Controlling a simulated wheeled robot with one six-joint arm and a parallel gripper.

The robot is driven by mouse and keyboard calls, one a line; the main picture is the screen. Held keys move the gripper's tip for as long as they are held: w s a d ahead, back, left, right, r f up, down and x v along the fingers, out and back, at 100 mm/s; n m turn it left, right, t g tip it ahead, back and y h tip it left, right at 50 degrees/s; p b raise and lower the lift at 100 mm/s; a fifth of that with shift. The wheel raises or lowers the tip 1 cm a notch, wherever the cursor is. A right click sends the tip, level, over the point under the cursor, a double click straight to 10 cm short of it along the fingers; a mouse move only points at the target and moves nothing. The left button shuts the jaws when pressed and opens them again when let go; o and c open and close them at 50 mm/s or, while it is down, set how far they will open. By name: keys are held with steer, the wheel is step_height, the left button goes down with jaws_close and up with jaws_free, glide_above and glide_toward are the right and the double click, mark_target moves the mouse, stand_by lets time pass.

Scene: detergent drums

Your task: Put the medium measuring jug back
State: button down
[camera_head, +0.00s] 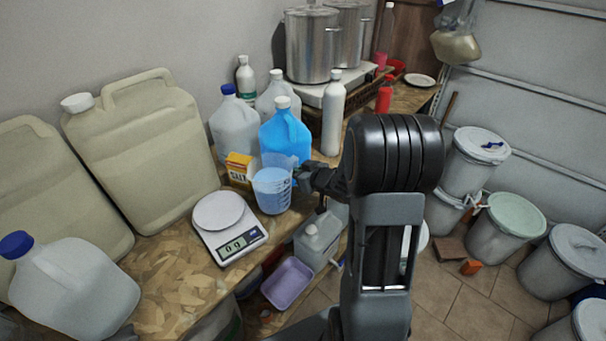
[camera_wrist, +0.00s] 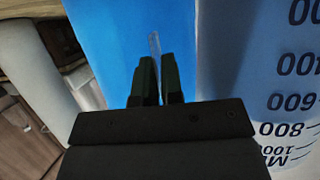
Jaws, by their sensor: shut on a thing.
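The measuring jug (camera_head: 271,193) is clear with a blue tint and dark markings, and it is upright beside the yellow box. My gripper (camera_head: 303,178) reaches it from the right and is shut on its handle side. In the wrist view, my gripper's two dark fingers (camera_wrist: 157,80) are close together, with a thin pale strip between their tips. The jug's wall (camera_wrist: 245,70) fills the right there, with its scale upside down, reading up to 1000 ML. I cannot tell whether the jug's base touches the counter.
A kitchen scale (camera_head: 228,226) reading 0 g stands front left of the jug. The yellow box (camera_head: 238,168), a blue-filled jug (camera_head: 284,136) and a clear jug (camera_head: 233,127) crowd behind it. A white bottle (camera_head: 333,112) stands further right.

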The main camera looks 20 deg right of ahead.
steer(key=s+r, duration=0.1)
steer(key=r, duration=0.1)
steer(key=s+r, duration=0.2)
steer(key=r, duration=0.1)
steer(key=s+r+p, duration=0.1)
steer(key=s+r, duration=0.1)
steer(key=shift+d+r, duration=0.2)
steer(key=shift+r, duration=0.1)
steer(key=p, duration=0.1)
glide_toward(295, 160)
steer(key=shift+s+a+r, duration=0.1)
steer(key=shift+s+r, duration=0.25)
steer(key=shift+s, duration=0.35)
steer(key=shift+s+a+r, duration=0.1)
steer(key=shift+s+r, duration=0.2)
steer(key=shift+s, duration=0.45)
steer(key=shift+s+a+r, duration=0.1)
steer(key=shift+s+r, duration=0.25)
steer(key=shift+s, duration=0.35)
